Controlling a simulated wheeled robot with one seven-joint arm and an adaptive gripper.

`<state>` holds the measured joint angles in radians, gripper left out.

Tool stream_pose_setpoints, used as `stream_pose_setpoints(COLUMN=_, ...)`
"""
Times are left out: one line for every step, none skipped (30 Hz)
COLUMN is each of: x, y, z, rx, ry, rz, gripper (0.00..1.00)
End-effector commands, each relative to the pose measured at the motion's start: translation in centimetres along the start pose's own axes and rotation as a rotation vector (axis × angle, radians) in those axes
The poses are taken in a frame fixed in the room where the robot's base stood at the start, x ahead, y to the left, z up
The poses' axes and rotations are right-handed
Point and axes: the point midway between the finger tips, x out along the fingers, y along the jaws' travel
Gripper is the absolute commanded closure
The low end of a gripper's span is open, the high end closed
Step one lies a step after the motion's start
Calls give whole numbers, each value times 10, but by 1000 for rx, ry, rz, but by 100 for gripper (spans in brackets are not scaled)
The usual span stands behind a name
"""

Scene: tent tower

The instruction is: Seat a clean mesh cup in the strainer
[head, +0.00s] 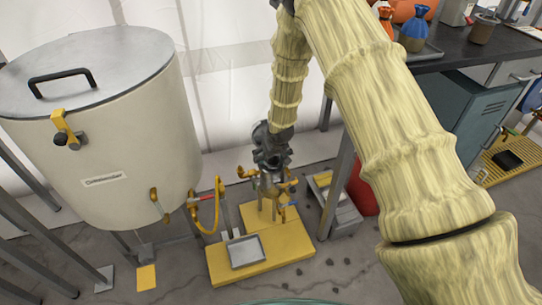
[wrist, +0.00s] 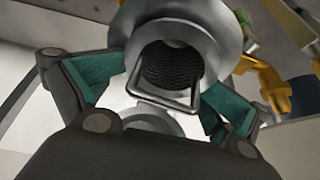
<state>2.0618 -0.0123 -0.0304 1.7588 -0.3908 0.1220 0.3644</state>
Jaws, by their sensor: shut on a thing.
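In the wrist view the dark mesh cup (wrist: 168,66) with a square wire handle shows between my fingers. A pale grey round metal body, seemingly the strainer (wrist: 207,30), surrounds the mesh; I cannot tell how deep the cup sits in it. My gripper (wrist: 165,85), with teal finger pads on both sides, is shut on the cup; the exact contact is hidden. In the head view my gripper (head: 272,148) points down directly over the brass fittings of the strainer (head: 268,184) on a yellow stand. The cup is not discernible there.
A large cream tank (head: 110,140) with a metal lid stands at left, a yellow hose (head: 205,218) near its outlet. A grey tray (head: 246,251) lies on the yellow base (head: 285,245). A dark workbench (head: 475,60) stands at right. Dark lumps lie on the floor.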

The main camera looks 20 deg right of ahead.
Motion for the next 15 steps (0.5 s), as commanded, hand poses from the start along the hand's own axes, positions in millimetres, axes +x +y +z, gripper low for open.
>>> stream_pose_setpoints(x=10, y=-6, z=23, rx=4, ry=-37, rz=-4, gripper=58)
stream_pose_setpoints(x=10, y=-6, z=23, rx=4, ry=-37, rz=-5, gripper=58)
stream_pose_setpoints(x=10, y=-7, z=23, rx=3, ry=-38, rz=-5, gripper=58)
stream_pose_setpoints(x=10, y=-7, z=23, rx=3, ry=-38, rz=-5, gripper=59)
stream_pose_setpoints(x=10, y=-8, z=23, rx=3, ry=-38, rz=-6, gripper=59)
stream_pose_setpoints(x=10, y=-8, z=23, rx=3, ry=-38, rz=-6, gripper=59)
stream_pose_setpoints(x=10, y=-9, z=23, rx=3, ry=-38, rz=-7, gripper=59)
stream_pose_setpoints(x=10, y=-9, z=23, rx=2, ry=-38, rz=-7, gripper=59)
stream_pose_setpoints(x=10, y=-9, z=23, rx=2, ry=-38, rz=-7, gripper=59)
stream_pose_setpoints(x=10, y=-9, z=23, rx=2, ry=-38, rz=-7, gripper=59)
stream_pose_setpoints(x=10, y=-10, z=23, rx=2, ry=-38, rz=-7, gripper=59)
stream_pose_setpoints(x=10, y=-10, z=23, rx=2, ry=-38, rz=-7, gripper=59)
stream_pose_setpoints(x=10, y=-10, z=23, rx=2, ry=-38, rz=-7, gripper=8)
stream_pose_setpoints(x=10, y=-10, z=23, rx=2, ry=-38, rz=-7, gripper=2)
stream_pose_setpoints(x=10, y=-9, z=23, rx=2, ry=-38, rz=-7, gripper=0)
